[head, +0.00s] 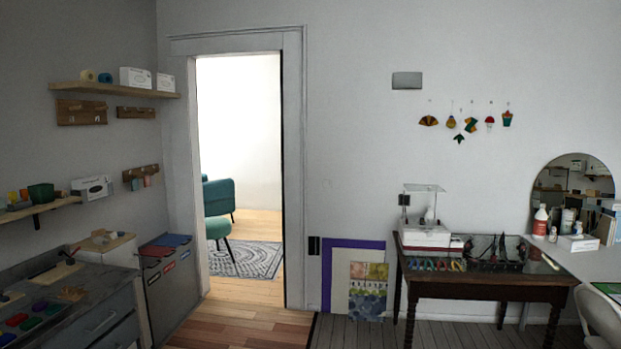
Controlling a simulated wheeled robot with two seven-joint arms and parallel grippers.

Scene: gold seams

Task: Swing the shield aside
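A clear, box-like shield (424,188) with a pale top edge stands over a small white machine (425,236) on the dark wooden table at the right. It appears to be the shield, though it is small and far off and its hinge cannot be made out. A pale upright part shows behind the clear panel. Neither of my grippers is in view, and nothing of mine touches the shield.
The dark table (490,277) also holds colourful pieces and dark tools. A white desk (570,262) with bottles and a white chair (600,315) stand at the right. A workbench (100,318) and grey bin (170,285) stand at the left. The middle floor (245,325) is clear.

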